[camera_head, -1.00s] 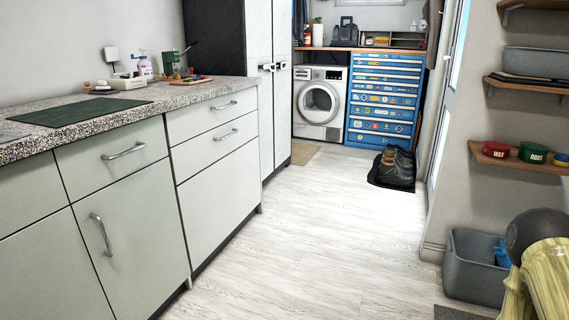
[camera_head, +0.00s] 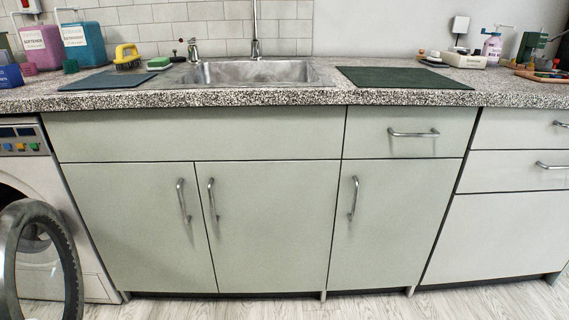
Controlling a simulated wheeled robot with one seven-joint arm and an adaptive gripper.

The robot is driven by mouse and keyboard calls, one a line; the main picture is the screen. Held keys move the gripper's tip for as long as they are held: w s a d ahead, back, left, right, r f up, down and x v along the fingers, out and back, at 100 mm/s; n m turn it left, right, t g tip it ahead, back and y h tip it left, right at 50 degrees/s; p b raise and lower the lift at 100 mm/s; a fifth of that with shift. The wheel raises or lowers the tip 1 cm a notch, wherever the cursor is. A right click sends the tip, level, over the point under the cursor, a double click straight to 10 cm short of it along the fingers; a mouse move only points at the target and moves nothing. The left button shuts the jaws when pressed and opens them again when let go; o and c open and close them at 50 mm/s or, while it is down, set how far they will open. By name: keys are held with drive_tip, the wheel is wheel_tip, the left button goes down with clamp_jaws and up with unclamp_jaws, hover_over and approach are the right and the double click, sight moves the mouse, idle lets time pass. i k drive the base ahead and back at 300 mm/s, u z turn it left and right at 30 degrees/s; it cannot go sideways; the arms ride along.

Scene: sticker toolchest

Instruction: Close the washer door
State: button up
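A white washer (camera_head: 88,262) stands at the far left, under the counter, partly cut off by the picture's edge. Its round door (camera_head: 71,262), a dark grey ring, stands open and swung out in front of the machine. The door's lower edge is cut off by the bottom of the picture. The washer's panel (camera_head: 22,140) has several coloured buttons. My gripper is not in view.
Pale green cabinets (camera_head: 270,235) with metal handles run right of the washer under a speckled counter (camera_head: 300,98). A steel sink (camera_head: 255,74) is set in the counter. Bottles (camera_head: 85,45) stand at the back left. Some light wood floor (camera_head: 380,308) shows clear in front.

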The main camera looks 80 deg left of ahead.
sight(16, 219)
drive_tip(key=u, duration=4.25)
drive_tip(key=i, duration=0.45)
